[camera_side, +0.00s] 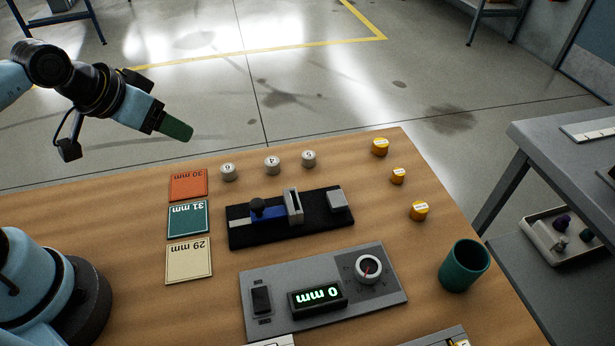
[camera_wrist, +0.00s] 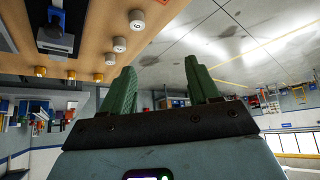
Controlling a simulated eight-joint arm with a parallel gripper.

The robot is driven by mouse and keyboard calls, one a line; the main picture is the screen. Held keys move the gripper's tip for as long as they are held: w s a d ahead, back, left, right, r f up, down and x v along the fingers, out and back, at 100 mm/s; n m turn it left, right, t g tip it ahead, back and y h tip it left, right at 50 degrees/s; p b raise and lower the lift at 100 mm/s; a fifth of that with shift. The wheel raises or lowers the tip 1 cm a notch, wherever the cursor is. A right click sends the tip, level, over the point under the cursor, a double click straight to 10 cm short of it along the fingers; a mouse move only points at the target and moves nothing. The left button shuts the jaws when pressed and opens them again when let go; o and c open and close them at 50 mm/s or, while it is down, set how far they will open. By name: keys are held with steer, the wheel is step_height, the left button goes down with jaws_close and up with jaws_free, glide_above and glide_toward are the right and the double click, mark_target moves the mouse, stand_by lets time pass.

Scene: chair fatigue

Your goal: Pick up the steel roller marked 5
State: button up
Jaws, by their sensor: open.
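Three pale steel rollers stand upright in a row along the far edge of the wooden table. The right one, the steel roller marked 5 (camera_side: 308,158), has an upside-down label in the side view. The roller marked 4 (camera_side: 272,165) is in the middle, and the left one (camera_side: 228,172) reads as a 6 or 9. In the wrist view the roller marked 5 seems to be the farthest of the row (camera_wrist: 110,59), its mark too small to read. My gripper (camera_side: 176,127) is open and empty, with green fingers, in the air left of and above the rollers. Its fingers also show in the wrist view (camera_wrist: 160,82).
A black fixture (camera_side: 320,215) with a blue slide lies just in front of the rollers. Orange (camera_side: 188,184), green and cream cards are at left. Several yellow cylinders (camera_side: 398,176) and a green cup (camera_side: 464,266) are at right. A grey control panel (camera_side: 350,303) reads 0 mm.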

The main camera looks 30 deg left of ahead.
steer(key=w+d+f+m+g+h, duration=0.1)
steer(key=w+f+m+h, duration=0.1)
steer(key=w+m+h, duration=0.2)
steer(key=w+d+f+m+g+h, duration=0.1)
steer(key=w+f+m+g+h, duration=0.1)
steer(key=w+m, duration=0.3)
steer(key=w+d+f+m+g+h, duration=0.1)
steer(key=w+f+m+h, duration=0.2)
steer(key=w+m+h, duration=0.2)
steer(key=shift+w+d+f+h, duration=0.15)
steer(key=shift+w+d+f, duration=0.05)
steer(key=shift+w, duration=0.35)
steer(key=shift+w+d+f+h, duration=0.15)
steer(key=shift+w+d+f, duration=0.05)
steer(key=shift+w, duration=0.3)
steer(key=shift+f+m+g+h, duration=0.3)
steer(key=shift+f+m+h, duration=0.2)
steer(key=shift+m, duration=0.3)
steer(key=shift+w+f, duration=0.1)
steer(key=shift+f, duration=0.05)
glide_toward(308, 154)
steer(key=x, duration=0.3)
steer(key=shift+f, duration=0.25)
steer(key=shift+r+x, duration=0.2)
steer(key=shift+x, duration=2.5)
steer(key=shift+d, duration=0.1)
